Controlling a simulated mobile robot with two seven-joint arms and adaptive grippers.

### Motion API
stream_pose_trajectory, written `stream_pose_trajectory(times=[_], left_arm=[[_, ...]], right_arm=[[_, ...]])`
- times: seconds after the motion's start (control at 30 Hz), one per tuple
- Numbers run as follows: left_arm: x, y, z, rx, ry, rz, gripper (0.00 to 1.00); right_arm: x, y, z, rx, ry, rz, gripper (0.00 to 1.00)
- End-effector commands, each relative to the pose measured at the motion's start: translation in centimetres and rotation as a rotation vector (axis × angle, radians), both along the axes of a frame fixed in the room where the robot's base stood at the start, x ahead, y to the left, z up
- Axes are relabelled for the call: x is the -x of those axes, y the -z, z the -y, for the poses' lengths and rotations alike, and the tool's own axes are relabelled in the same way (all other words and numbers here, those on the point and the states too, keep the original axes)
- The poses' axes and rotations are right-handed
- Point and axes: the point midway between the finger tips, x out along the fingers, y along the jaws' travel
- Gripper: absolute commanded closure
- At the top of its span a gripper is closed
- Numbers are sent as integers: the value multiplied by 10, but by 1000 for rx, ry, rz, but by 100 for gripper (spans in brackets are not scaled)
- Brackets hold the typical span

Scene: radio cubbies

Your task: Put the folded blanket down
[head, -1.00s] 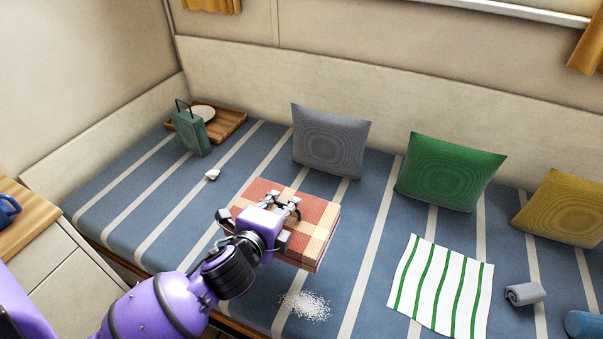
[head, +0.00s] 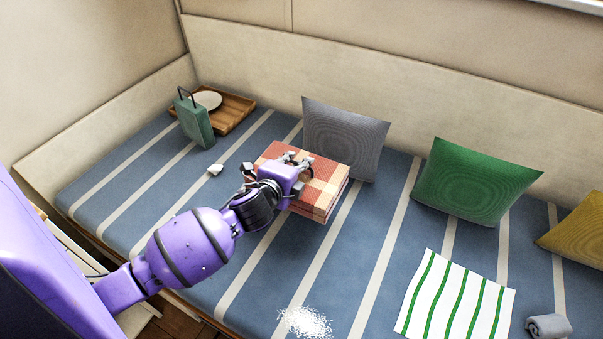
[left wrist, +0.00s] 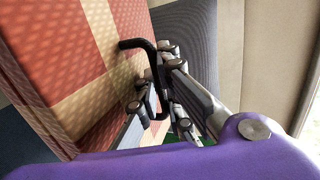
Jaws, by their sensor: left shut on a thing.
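The folded blanket (head: 325,188) is a thick red and cream checked block in the middle of the head view, over the striped bench cushion. My left gripper (head: 296,162) is shut on it from above. In the left wrist view the blanket (left wrist: 75,60) fills the left side, with a dark handle-like loop at the fingers of my left gripper (left wrist: 160,95). I cannot tell whether its underside touches the cushion. My right gripper is not in view.
A grey pillow (head: 345,138) stands just behind the blanket. A green radio (head: 195,120) and a wooden tray (head: 235,112) are at the back left. A green pillow (head: 475,182), a striped cloth (head: 455,300) and white grains (head: 305,322) lie to the right and front. Bare cushion (head: 270,260) lies in front.

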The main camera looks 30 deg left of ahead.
Motion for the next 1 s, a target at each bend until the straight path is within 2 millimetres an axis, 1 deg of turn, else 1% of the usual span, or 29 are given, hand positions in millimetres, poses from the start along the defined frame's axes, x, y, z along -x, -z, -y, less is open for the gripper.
stream_pose_trajectory(times=[0.03,0.1,0.2,0.33,0.5,0.63,0.67,0.7,0.8,0.83,0.9,1.0], left_arm=[[-13,5,-5,-3,1,5,100],[-26,15,-11,-1,0,3,100],[-39,35,-17,0,0,1,100],[-52,51,-22,0,1,3,100],[-59,58,-25,0,2,5,100],[-64,66,-28,0,1,4,100],[-67,70,-29,0,1,4,100],[-65,78,-29,1,2,1,100],[-65,94,-28,1,1,0,100],[-65,97,-28,1,2,1,100],[-65,100,-29,1,2,3,100],[-66,97,-29,0,2,5,100]], right_arm=[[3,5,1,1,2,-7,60],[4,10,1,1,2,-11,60],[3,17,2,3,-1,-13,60],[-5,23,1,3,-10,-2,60],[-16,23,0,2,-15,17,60],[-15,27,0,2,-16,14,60],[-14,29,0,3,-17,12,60],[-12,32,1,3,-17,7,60],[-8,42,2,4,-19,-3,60],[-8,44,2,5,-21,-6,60],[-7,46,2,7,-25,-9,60],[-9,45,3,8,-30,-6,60]])
